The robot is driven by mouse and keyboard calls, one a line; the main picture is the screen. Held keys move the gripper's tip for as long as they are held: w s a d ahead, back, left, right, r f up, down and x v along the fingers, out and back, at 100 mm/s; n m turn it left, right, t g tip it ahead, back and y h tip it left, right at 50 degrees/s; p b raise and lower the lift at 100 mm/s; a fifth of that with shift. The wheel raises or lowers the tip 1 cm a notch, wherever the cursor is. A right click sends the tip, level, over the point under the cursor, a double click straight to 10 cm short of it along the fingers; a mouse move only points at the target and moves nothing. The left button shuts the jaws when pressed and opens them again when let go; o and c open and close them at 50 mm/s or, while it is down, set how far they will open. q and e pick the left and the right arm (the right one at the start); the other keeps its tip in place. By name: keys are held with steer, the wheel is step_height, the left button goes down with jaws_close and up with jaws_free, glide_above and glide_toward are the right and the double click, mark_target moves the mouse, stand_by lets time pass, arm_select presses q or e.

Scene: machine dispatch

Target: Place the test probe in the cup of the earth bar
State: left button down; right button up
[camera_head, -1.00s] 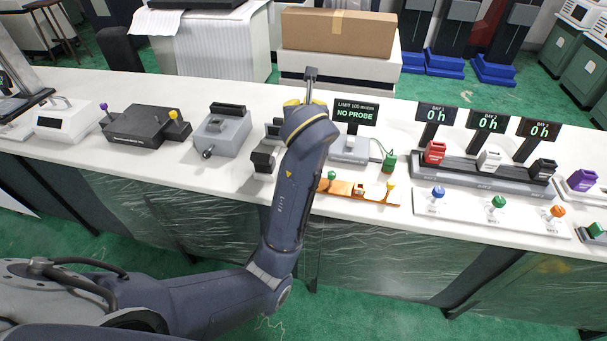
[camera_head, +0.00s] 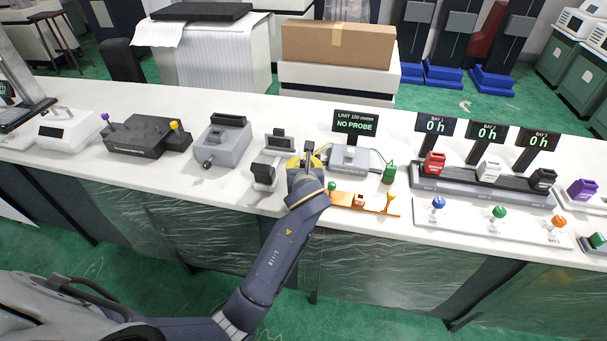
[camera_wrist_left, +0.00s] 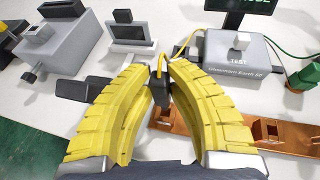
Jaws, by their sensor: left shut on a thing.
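My left gripper (camera_head: 308,162) is shut on the test probe. In the left wrist view the black probe (camera_wrist_left: 158,88) sits between the yellow fingertips (camera_wrist_left: 160,72), with a yellow cord running up toward the tester. The orange-copper earth bar (camera_head: 345,199) lies on the counter, just right of my gripper. It also shows in the left wrist view (camera_wrist_left: 215,131), behind and right of the fingers. A small square copper cup (camera_wrist_left: 268,130) stands on it. The probe's lower end is close to the bar's left part; whether they touch I cannot tell. My right gripper is not in view.
The grey tester (camera_head: 349,158) stands behind the bar, with its screen (camera_head: 357,122) reading "NO PROBE". A green clamp (camera_head: 389,172) on a green cord is at its right. A grey-black device (camera_head: 265,172) stands left of my gripper. Bay racks (camera_head: 480,186) are farther right.

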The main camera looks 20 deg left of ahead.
arm_select(q)
steer(key=shift+f, duration=1.95)
steer(key=shift+f, duration=0.1)
steer(key=c, duration=1.3)
jaws_free()
steer(key=v, duration=1.2)
